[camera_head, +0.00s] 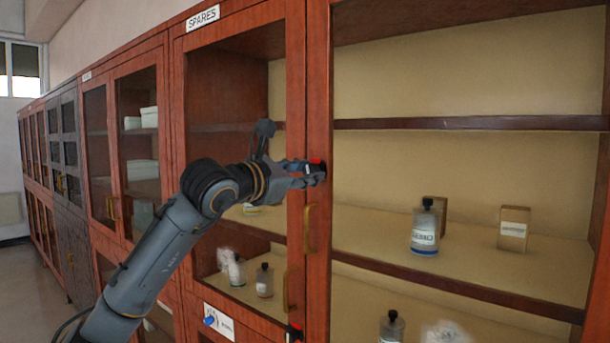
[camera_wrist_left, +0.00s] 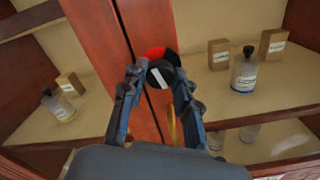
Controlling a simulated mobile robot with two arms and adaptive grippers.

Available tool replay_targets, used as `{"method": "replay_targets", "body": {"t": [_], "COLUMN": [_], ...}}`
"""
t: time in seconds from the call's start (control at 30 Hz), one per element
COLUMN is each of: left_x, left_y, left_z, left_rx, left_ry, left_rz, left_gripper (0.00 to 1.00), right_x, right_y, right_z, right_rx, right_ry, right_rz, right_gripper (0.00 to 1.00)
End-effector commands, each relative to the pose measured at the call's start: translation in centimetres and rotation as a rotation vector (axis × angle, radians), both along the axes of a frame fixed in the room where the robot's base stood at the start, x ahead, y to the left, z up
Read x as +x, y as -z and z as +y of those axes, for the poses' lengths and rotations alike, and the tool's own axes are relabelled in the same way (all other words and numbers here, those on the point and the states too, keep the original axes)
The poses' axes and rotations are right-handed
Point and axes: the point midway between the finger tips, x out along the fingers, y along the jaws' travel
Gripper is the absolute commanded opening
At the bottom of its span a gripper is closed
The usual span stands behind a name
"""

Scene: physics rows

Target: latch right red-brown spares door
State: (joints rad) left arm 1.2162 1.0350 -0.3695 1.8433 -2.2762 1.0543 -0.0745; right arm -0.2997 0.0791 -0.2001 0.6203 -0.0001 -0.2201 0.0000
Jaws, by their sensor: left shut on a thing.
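The red-brown right door (camera_head: 319,100) of the cabinet labelled SPARES has a wide wooden frame and a see-through panel. It stands beside the left door (camera_head: 296,90), shut or nearly so; I cannot tell exactly. A black latch knob with a red part (camera_head: 319,164) sits near the seam between the doors. It also shows in the left wrist view (camera_wrist_left: 158,66), with a white bar on its face. My left gripper (camera_head: 311,173) is shut on this knob, a finger on each side. A brass handle (camera_head: 309,228) is on the right door below it. My right gripper is not in view.
Shelves behind the doors hold a labelled bottle (camera_head: 425,230) and small boxes (camera_head: 514,228). A second black and red latch (camera_head: 293,333) is lower down. More cabinets (camera_head: 135,150) line the wall to the left. The floor (camera_head: 30,290) at far left is clear.

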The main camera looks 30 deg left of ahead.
Motion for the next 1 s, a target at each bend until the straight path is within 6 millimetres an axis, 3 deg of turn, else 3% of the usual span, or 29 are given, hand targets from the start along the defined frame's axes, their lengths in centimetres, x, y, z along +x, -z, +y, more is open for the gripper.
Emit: {"method": "replay_targets", "body": {"t": [0.4,1.0], "left_x": [-0.02,-0.01], "left_y": [-0.07,-0.04], "left_z": [0.00,-0.01], "left_rx": [0.235,0.286], "left_ry": [0.000,0.000], "left_rz": [-0.021,-0.024], "left_gripper": [0.00,0.00], "right_x": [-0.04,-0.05], "right_y": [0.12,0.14], "right_z": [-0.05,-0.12], "right_rx": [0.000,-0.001], "right_ry": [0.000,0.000], "right_rz": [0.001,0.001], "right_gripper": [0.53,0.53]}}
